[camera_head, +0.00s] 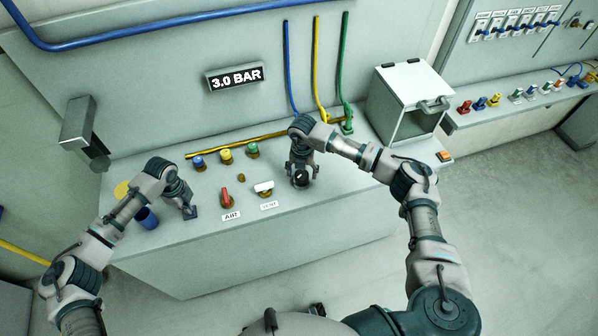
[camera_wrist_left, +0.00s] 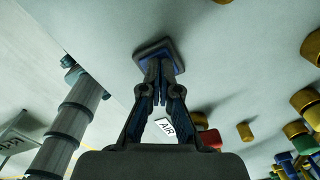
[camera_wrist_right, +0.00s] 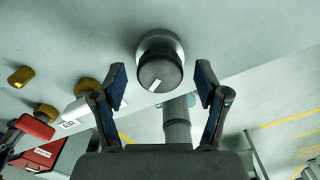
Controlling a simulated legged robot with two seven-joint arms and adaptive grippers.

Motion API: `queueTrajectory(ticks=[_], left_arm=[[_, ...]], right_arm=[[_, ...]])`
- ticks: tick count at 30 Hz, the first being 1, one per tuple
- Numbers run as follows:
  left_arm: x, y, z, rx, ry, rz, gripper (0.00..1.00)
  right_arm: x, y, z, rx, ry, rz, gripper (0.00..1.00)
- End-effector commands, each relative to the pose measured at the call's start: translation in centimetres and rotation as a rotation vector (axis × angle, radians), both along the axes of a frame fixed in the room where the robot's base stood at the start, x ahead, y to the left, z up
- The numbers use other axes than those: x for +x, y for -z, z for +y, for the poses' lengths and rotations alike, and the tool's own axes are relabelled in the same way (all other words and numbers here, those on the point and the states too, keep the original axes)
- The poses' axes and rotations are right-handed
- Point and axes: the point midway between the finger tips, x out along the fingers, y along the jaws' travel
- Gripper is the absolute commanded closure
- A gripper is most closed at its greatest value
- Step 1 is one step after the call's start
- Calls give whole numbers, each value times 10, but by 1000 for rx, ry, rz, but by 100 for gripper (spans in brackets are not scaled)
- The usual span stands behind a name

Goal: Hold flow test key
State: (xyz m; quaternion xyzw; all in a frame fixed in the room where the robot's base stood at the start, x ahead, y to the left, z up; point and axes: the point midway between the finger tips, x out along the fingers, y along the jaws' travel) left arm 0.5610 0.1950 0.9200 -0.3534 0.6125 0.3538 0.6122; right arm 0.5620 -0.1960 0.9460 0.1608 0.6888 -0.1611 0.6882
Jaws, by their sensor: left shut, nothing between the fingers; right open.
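The key (camera_head: 190,212) is a small dark blue square pad on the left part of the bench top. My left gripper (camera_head: 186,203) is shut and empty, with its tips at the key. In the left wrist view the fingertips (camera_wrist_left: 159,82) overlap the face of the blue key (camera_wrist_left: 158,55) and look in contact with it; how far it is pressed I cannot tell. My right gripper (camera_head: 302,181) is open over a round black knob with a white mark (camera_wrist_right: 160,70). The knob lies between and beyond its fingertips (camera_wrist_right: 162,78), which do not close on it.
A display (camera_head: 236,78) reads 3.0 BAR. A red AIR handle (camera_head: 226,195) and a white VENT handle (camera_head: 264,187) stand between my grippers. Blue, yellow and green fittings (camera_head: 226,155) sit behind them. A blue cup (camera_head: 147,218) is left of the key; a grey box (camera_head: 408,100) stands right.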

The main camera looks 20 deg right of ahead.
Motion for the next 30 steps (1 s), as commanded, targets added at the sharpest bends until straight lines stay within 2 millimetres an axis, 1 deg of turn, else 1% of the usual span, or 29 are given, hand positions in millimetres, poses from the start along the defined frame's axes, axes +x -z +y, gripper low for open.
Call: queueTrajectory(ticks=[3, 9, 10, 11, 12, 14, 15, 16, 17, 24, 30], left_arm=[[0, 1, 0, 0, 0, 1, 100], [0, 1, 0, 0, 0, 1, 100], [0, 1, 0, 0, 0, 1, 100], [0, 1, 0, 0, 0, 1, 100], [0, 1, 0, 0, 0, 1, 100], [0, 1, 0, 0, 0, 1, 100], [0, 1, 0, 0, 0, 1, 100], [0, 1, 0, 0, 0, 1, 100], [0, 1, 0, 0, 0, 1, 100], [0, 1, 0, 0, 0, 1, 100], [0, 1, 0, 0, 0, 1, 100]], right_arm=[[0, 4, 0, 0, -1, 0, 26], [0, 4, 0, 0, -1, -1, 26], [0, 4, 0, 0, -1, 0, 31], [0, 4, 0, 0, -1, 0, 39], [0, 4, 0, 0, -1, 0, 49], [0, 4, 0, 0, -1, 0, 64], [0, 4, 0, 0, -1, 0, 74], [0, 4, 0, 1, -1, 0, 81], [0, 4, 0, 1, -1, 0, 86], [0, 4, 0, 1, -11, 0, 86], [0, 4, 0, 1, -78, 0, 86]])
